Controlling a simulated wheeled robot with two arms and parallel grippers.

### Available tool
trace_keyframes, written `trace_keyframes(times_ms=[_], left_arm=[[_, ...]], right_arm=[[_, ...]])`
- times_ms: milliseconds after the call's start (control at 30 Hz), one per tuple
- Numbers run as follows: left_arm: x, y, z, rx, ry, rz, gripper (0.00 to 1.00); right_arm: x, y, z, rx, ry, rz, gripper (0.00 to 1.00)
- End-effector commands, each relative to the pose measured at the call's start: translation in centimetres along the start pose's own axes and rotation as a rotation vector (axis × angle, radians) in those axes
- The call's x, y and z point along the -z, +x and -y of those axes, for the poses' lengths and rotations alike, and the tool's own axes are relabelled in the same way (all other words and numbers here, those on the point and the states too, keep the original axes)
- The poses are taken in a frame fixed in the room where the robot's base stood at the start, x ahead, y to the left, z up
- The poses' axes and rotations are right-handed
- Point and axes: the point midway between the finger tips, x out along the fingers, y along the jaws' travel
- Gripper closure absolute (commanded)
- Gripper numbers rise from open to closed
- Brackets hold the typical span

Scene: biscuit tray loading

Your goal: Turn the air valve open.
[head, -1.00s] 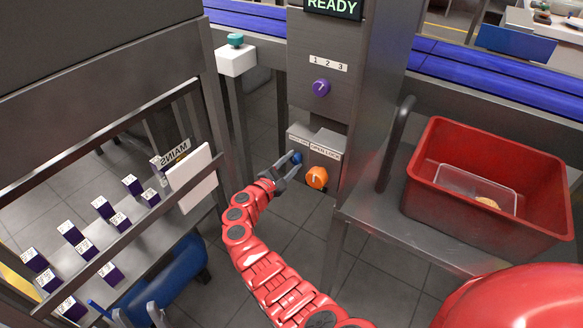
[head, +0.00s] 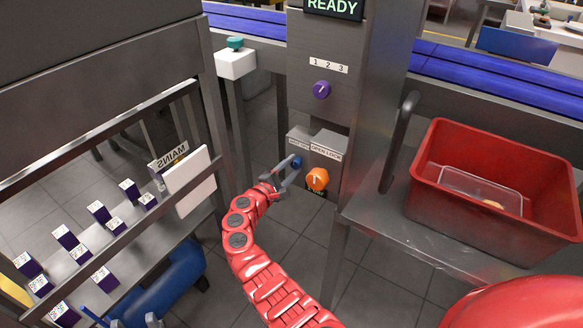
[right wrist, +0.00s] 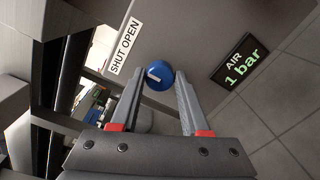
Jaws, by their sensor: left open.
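The air valve is a blue round knob (right wrist: 159,76) with a white mark, on the grey column under a SHUT OPEN label (right wrist: 125,46). In the head view the knob (head: 297,161) is small and partly covered by my gripper. My right gripper (head: 289,168) reaches it from the lower left. In the right wrist view its two fingers (right wrist: 159,88) stand apart, with the knob between or just beyond the tips; contact cannot be told. A display (right wrist: 240,62) reads AIR 1 bar. My left gripper (head: 134,320) shows only its parted fingertips at the bottom left edge.
An orange knob (head: 317,179) sits close right of the valve, under an OPEN LOCK label. A purple knob (head: 321,90) is above. A red crate (head: 430,190) stands on the right shelf. A rack with several dark boxes (head: 97,212) and a blue tank (head: 165,283) are at left.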

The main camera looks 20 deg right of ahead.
Motion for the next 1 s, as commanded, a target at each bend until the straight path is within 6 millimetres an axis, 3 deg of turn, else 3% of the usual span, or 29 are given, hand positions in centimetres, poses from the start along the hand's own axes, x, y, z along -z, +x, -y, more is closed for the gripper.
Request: trace_keyframes(times_ms=[33,133,167,433,567,667,1000], left_arm=[[0.0,0.0,0.0,0.000,0.000,0.000,0.50],[0.0,0.0,0.0,0.000,0.000,0.000,0.50],[0.0,0.0,0.0,0.000,0.000,0.000,0.50],[0.0,0.0,0.0,0.000,0.000,0.000,0.50],[0.1,0.4,0.0,0.000,0.000,0.000,0.50],[0.2,1.1,0.1,0.000,0.000,0.000,0.50],[0.5,3.1,0.1,0.000,0.000,0.000,0.50]], right_arm=[[0.0,0.0,0.1,0.001,-0.001,0.000,0.45],[0.0,0.0,0.1,0.000,-0.001,0.000,0.27],[0.0,0.0,0.0,0.000,-0.001,0.000,0.26],[0.0,-0.1,0.0,-0.001,-0.001,0.000,0.26],[0.1,-1.1,-0.2,-0.003,-0.002,-0.003,0.26],[0.0,-2.8,-0.3,-0.003,-0.002,-0.005,0.26],[0.0,-11.8,-0.3,-0.003,-0.003,-0.005,0.26]])
